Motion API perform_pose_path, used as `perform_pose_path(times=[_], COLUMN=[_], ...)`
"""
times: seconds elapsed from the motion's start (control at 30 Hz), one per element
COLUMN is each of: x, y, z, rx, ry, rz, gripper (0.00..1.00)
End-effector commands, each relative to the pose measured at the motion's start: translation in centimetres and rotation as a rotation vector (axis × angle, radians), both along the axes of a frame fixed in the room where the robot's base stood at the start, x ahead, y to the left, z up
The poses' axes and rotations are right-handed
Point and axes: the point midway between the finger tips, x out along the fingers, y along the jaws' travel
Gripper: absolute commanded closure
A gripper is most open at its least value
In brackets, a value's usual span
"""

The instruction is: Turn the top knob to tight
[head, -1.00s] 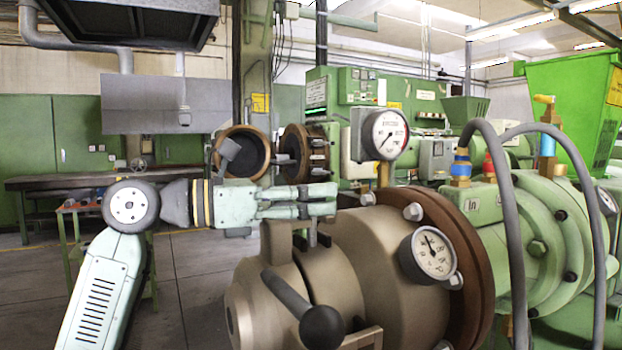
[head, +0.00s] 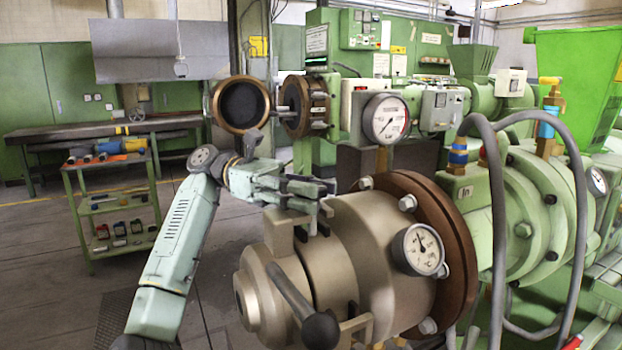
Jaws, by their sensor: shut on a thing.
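The machine's tan metal barrel head (head: 385,255) fills the middle of the head view. My gripper (head: 312,197) reaches in from the left above it, with its fingers pointing right. The fingers are shut at a small grey-beige upright piece (head: 326,212) on top of the barrel, which I take to be the top knob. The fingers hide most of it, so I cannot tell its turn or any marking. A grey lever with a dark ball end (head: 320,330) sits lower on the front, apart from my gripper.
A dial gauge (head: 424,249) is on the barrel's side and a larger one (head: 385,119) stands behind it. Grey hoses (head: 497,230) arch at the right. A small tool cart (head: 112,205) stands at the left, with open floor near it.

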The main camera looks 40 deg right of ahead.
Motion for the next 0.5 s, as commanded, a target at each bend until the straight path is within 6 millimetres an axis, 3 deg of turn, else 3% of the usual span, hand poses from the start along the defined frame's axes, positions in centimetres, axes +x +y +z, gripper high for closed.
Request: perform_pose_path(times=[0.5], x=[-0.02], y=[-0.07], z=[0.02], rx=[0.002], ry=[0.000], rz=[-0.154], gripper=[0.91])
